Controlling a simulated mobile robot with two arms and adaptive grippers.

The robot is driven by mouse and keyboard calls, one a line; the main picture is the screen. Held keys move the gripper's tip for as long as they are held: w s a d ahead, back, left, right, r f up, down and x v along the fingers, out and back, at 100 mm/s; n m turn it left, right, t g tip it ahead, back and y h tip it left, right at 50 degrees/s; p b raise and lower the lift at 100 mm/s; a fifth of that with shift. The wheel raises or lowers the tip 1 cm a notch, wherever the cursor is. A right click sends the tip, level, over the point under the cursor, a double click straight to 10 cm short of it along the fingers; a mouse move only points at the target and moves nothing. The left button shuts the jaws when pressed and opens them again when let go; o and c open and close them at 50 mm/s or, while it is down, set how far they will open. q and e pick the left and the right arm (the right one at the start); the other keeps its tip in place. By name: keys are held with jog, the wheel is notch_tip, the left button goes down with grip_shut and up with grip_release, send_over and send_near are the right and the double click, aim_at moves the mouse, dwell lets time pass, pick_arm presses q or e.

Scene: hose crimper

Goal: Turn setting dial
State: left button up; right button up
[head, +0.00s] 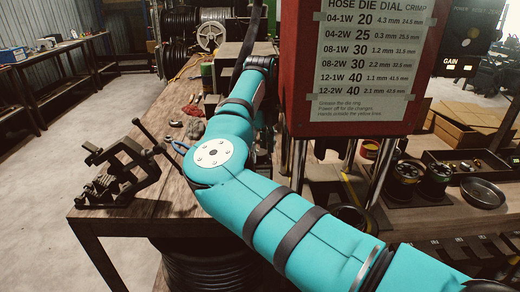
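The red hose crimper (420,75) stands on the bench at the right, with a white setting chart (360,50) on its front listing hose dies, dial numbers and crimp sizes. I cannot make out the setting dial itself. My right arm (300,225) comes in from the lower right, bends at its elbow over the bench and reaches back to the crimper's left side. Its wrist (262,66) is beside the red housing. The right gripper's fingers are largely hidden among dark parts there, so their opening does not show. My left gripper is out of view.
A black bench vise (120,175) stands at the wooden bench's left front corner. A dark control box (465,35) marked GAIN is at the upper right. Round dies, a metal dish (482,194) and cardboard boxes (470,125) lie at the right. Open floor is at the left.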

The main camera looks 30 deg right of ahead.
aim_at(260, 152)
jog(key=shift+o, duration=0.4)
jog(key=shift+r, duration=0.1)
notch_tip(260, 152, up, 12)
jog(key=shift+s+a+f, duration=0.1)
jog(key=shift+f, duration=0.1)
dwell(0.6)
